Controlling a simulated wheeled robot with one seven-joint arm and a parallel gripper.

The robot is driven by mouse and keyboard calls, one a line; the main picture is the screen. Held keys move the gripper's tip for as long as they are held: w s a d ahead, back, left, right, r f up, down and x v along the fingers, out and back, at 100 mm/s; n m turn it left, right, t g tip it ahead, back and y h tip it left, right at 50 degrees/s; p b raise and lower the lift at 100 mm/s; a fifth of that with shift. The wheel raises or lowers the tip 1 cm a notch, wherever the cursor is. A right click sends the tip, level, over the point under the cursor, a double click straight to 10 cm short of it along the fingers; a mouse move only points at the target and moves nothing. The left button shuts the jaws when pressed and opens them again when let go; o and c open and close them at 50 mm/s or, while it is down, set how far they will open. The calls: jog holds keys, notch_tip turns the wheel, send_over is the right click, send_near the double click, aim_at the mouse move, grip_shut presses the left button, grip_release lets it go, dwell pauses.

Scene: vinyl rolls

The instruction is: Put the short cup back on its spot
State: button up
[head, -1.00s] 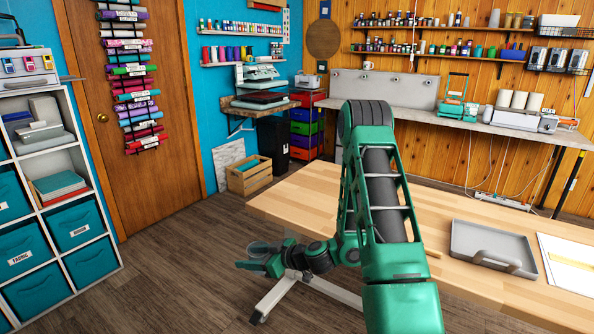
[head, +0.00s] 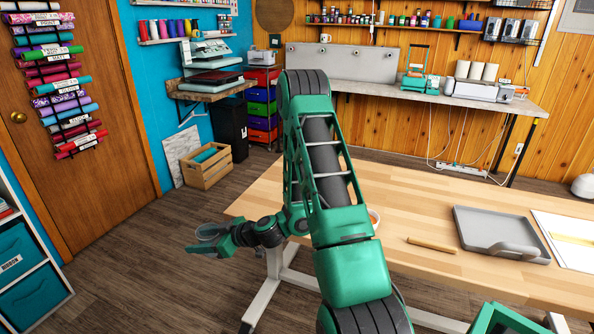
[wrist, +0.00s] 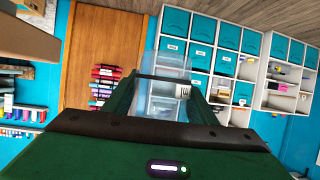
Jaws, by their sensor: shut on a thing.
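My gripper (head: 208,243) is shut on a clear, see-through cup (head: 211,231), held out over the floor to the left of the wooden table (head: 420,196). In the wrist view the clear cup (wrist: 166,84) sits between the green fingers, and a dark band and a small label show through or on it. Its contents cannot be told. A small white and orange round thing (head: 374,217) on the table is mostly hidden behind my arm. The cup's spot cannot be made out.
On the table lie a grey tray (head: 470,224), a wooden stick (head: 432,245) and a white sheet (head: 566,228). A wooden crate (head: 206,168) stands on the floor. The table's left part is clear.

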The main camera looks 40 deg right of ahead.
jog(key=shift+w+a, duration=0.1)
jog(key=d+r+m+h, duration=0.1)
jog(key=d+r, duration=0.1)
jog(key=d, duration=0.4)
jog(key=d+r+m+t+h, duration=0.1)
jog(key=d+r, duration=0.1)
jog(key=d, duration=0.5)
jog(key=d+r+m+h, duration=0.1)
jog(key=d+r, duration=0.1)
jog(key=d, duration=0.4)
jog(key=shift+s+d+r, duration=0.3)
jog(key=shift+s+d, duration=0.1)
jog(key=s+d+r+m+h, duration=0.1)
jog(key=s+d+r, duration=0.2)
jog(key=d, duration=0.5)
jog(key=s+d+r+m+h, duration=0.1)
jog(key=s+d+r, duration=0.3)
jog(key=d, duration=0.5)
jog(key=shift+s+m+t+h, duration=0.25)
jog(key=shift+m+t+h, duration=0.15)
jog(key=shift+h, duration=0.3)
jog(key=shift+s, duration=0.1)
jog(key=shift+f, duration=3.5)
jog(key=shift+f, duration=0.1)
jog(key=shift+f, duration=0.35)
